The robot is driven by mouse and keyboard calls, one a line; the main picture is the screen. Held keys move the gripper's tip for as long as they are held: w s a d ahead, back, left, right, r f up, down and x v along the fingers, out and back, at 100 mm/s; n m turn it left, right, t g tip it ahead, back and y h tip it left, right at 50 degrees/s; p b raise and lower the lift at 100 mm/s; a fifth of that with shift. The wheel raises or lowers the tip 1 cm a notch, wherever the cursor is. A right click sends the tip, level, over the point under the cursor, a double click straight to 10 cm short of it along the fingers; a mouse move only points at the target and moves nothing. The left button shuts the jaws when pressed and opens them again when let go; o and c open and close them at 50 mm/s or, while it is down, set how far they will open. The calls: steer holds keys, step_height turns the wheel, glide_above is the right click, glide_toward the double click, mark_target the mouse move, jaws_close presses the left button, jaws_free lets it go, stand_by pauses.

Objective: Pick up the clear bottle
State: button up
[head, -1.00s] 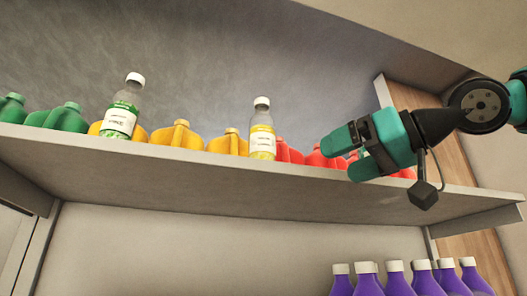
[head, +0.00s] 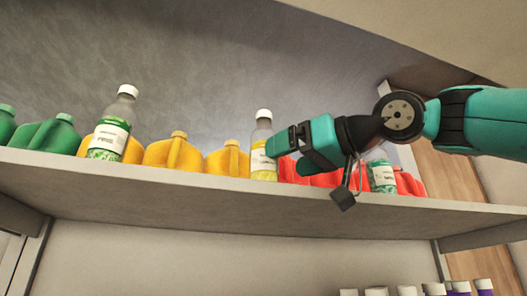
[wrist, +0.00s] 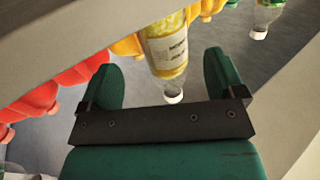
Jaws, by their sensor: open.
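A clear bottle with a yellow label and white cap (head: 261,140) stands upright on the shelf. My gripper (head: 280,155) is open at its right side, its fingertips close to it. In the wrist view this bottle (wrist: 168,48) appears cap-down, between the spread fingers in the picture; I cannot tell if either touches it. A second clear bottle with a green-and-white label (head: 112,128) stands farther left. A third clear bottle with a green label (head: 382,177) stands at the right, its top partly behind my arm.
Yellow jugs (head: 173,153) flank the bottles on the shelf (head: 200,186), with green jugs (head: 45,135) at the left. Red jugs (head: 408,183) stand at the right, partly behind my gripper. White-capped purple bottles (head: 461,287) are below.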

mark_target(276, 162)
steer(key=p+x, duration=0.3)
steer(key=x, duration=0.3)
steer(key=shift+s+a+f, duration=0.1)
steer(key=shift+s, duration=0.15)
steer(key=shift+w+a+f, duration=0.15)
steer(key=shift+w+a, duration=0.1)
steer(key=shift+w, duration=0.05)
steer(key=shift+c, duration=0.3)
steer(key=c, duration=1.1)
steer(key=shift+c, duration=0.2)
